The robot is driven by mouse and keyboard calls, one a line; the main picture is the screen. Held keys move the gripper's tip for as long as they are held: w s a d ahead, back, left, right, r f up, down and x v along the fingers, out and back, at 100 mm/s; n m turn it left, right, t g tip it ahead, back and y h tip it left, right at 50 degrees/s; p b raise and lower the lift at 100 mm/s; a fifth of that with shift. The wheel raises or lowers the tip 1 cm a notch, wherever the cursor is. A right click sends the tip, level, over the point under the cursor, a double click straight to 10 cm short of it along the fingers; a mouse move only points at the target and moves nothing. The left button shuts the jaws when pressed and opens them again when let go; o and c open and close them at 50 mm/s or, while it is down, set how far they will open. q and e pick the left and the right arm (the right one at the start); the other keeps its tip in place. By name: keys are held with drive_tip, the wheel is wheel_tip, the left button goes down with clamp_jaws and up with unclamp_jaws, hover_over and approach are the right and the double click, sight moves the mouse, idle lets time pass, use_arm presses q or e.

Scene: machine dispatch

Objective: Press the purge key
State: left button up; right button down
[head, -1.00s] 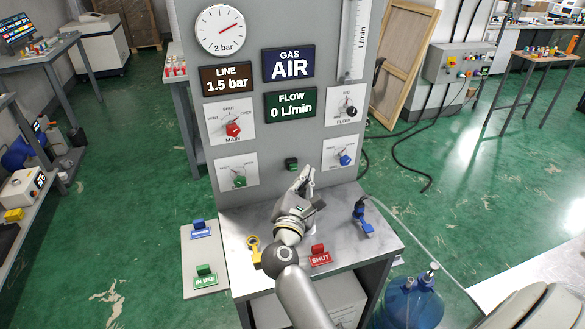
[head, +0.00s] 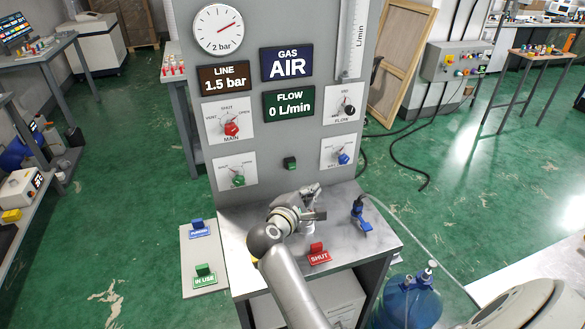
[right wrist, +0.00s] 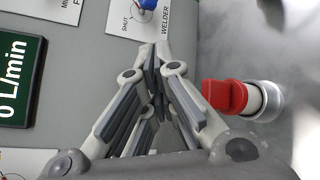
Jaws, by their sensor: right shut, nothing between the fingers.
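A small dark key with a green face (head: 290,163) sits low on the grey panel, between the green knob (head: 238,180) and the blue knob (head: 343,158). No label on it can be read, so I cannot confirm it is the purge key. My right gripper (head: 317,189) is in front of the panel, over the metal shelf, below and right of that key and apart from it. In the right wrist view its fingers (right wrist: 155,55) are together and empty. The key cannot be made out in that view. My left gripper is not in view.
A red SHUT tag (head: 319,254) and a blue-handled fitting (head: 361,215) stand on the metal shelf (head: 366,242). Blue (head: 198,229) and green (head: 204,274) tags are on a side plate at left. Higher are a red knob (head: 232,129) and a black flow knob (head: 348,111).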

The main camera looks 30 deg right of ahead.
sight(292, 166)
drive_tip(key=w+d+b, duration=0.2)
drive_tip(key=w+b, duration=0.1)
drive_tip(key=w, duration=0.4)
drive_tip(key=shift+w, duration=0.2)
idle(1.3)
drive_tip(key=shift+w+b, duration=0.4)
drive_tip(key=shift+b, duration=0.4)
